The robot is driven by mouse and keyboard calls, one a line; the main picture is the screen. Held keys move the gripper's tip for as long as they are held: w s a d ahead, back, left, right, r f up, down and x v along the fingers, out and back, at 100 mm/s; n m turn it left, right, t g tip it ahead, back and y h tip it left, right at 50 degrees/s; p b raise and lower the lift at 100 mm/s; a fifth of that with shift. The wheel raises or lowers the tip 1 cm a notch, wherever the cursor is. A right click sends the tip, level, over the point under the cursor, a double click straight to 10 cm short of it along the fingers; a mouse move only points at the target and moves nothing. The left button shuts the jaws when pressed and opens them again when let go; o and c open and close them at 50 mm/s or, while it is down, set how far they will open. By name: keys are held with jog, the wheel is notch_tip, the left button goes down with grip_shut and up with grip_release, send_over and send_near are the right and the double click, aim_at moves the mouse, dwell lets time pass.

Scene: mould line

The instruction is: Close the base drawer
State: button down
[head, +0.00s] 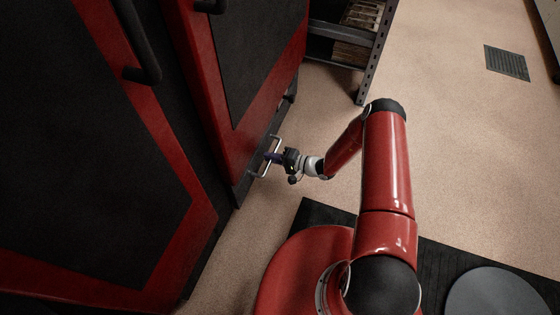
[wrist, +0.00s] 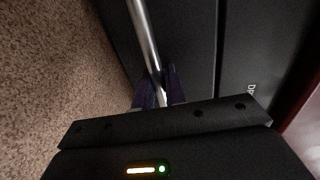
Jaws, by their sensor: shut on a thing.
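The base drawer (head: 247,178) is a dark front low at the foot of a red and black cabinet. Its metal bar handle (head: 275,145) stands out from the front. In the wrist view the silver bar handle (wrist: 145,35) runs down between the dark fingers, with the dark drawer front (wrist: 180,40) beside it. My gripper (head: 272,157) is shut on the handle; its fingers also show in the wrist view (wrist: 159,90). I cannot tell how far the drawer stands out from the cabinet.
A large red-framed black cabinet (head: 80,150) fills the left, with dark handles (head: 148,65) higher up. A grey metal shelf rack (head: 372,50) stands beyond the drawer. A floor grate (head: 507,62) lies at upper right. The tan floor (head: 460,160) is open at the right.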

jog(key=shift+w+a, duration=0.1)
jog(key=shift+a, duration=0.1)
jog(key=c, duration=1.5)
grip_release()
jog(key=shift+a, duration=0.1)
jog(key=shift+c, duration=0.2)
jog(key=v, duration=0.8)
jog(key=shift+p, duration=0.45)
